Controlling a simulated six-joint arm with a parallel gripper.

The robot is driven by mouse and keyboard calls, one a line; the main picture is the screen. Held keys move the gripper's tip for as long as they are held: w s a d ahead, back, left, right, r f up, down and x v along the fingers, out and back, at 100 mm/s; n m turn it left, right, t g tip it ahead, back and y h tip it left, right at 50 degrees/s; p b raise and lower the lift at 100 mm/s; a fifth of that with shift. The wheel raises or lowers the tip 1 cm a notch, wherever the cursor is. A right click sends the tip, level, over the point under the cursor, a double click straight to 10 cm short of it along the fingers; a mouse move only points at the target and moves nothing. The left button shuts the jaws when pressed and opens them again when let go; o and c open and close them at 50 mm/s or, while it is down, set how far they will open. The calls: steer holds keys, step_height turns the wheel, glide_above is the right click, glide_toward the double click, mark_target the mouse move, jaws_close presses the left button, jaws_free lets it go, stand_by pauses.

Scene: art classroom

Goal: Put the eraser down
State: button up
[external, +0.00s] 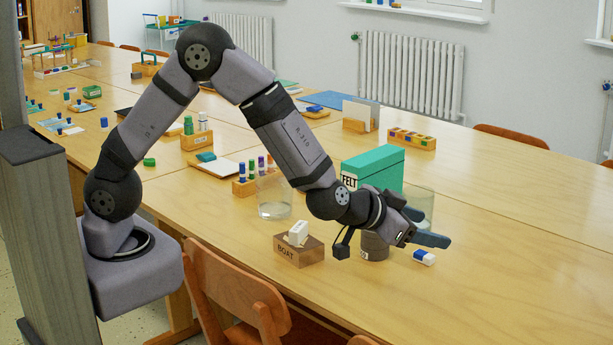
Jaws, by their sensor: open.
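In the picture the eraser shows just below the fingers. Nothing shows held between them, and I cannot tell whether a finger touches the eraser.
A dark round container (374,247), a glass jar (274,197) and a green FELT box (373,166) stand close by. The table's right side is clear.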

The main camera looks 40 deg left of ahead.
steer(key=w+d+m+g+h, duration=0.1)
steer(key=d+m+g+h, duration=0.1)
steer(key=d+m, duration=0.3)
steer(key=m+g+y+p, duration=0.2)
steer(key=m+g+y, duration=0.35)
steer(key=m, duration=2.05)
glide_toward(424, 253)
step_height(424, 253, up, 4)
steer(key=shift+h, duration=0.35)
steer(key=f, duration=0.5)
steer(key=shift+w+a+f, duration=0.1)
steer(key=shift+a+f, duration=0.15)
steer(key=shift+a, duration=0.1)
steer(key=shift+p+x, duration=0.7)
steer(key=shift+x, duration=2.55)
steer(key=shift+w+d, duration=0.15)
